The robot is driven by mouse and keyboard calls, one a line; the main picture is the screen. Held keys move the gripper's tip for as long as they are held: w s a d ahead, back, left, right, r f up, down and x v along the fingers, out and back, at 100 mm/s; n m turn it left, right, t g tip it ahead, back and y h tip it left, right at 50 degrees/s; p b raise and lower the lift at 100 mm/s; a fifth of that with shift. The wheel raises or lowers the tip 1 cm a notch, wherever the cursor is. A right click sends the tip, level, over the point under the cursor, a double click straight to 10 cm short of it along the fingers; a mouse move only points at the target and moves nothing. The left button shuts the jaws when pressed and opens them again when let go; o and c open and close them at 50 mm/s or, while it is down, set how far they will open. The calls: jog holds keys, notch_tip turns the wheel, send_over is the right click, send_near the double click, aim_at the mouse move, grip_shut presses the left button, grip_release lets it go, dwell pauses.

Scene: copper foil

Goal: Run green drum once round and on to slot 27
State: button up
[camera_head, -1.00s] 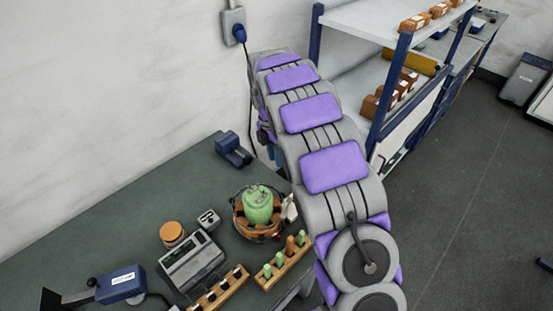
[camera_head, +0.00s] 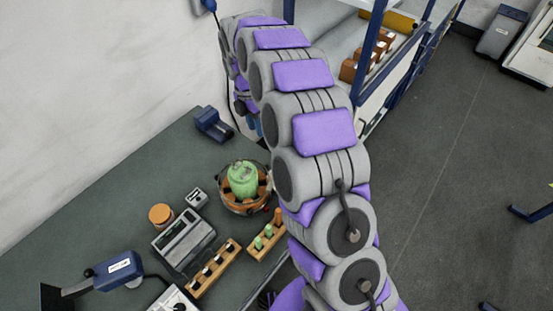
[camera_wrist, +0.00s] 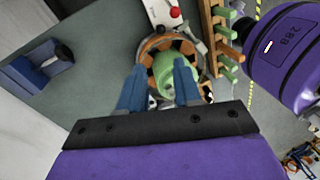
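The green drum (camera_head: 242,181) sits in a round copper-coloured holder (camera_head: 231,205) with a dark rim on the bench. In the wrist view the drum (camera_wrist: 176,72) shows just beyond my gripper (camera_wrist: 160,76). The two blue fingers are apart, one on each side of the drum's near part in the picture. I cannot tell whether they touch it. In the head view my gripper is mostly hidden behind my arm. No slot number 27 is readable.
A wooden rack (camera_head: 265,243) with green and orange pegs and another rack (camera_head: 214,268) stand in front. A grey device (camera_head: 183,238), an orange-lidded jar (camera_head: 161,215) and a blue tool (camera_head: 213,124) are on the bench (camera_head: 130,190). Shelving (camera_head: 371,55) stands behind.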

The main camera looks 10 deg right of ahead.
aim_at(265, 166)
jog(key=s+f, duration=0.1)
jog(key=f, duration=0.4)
jog(key=s+d+f+b, duration=0.1)
jog(key=f, duration=1.1)
jog(key=shift+s+d+f+b, duration=0.1)
jog(key=shift+s+d+b, duration=0.25)
jog(key=shift+s, duration=0.05)
jog(key=shift+c, duration=0.4)
grip_shut()
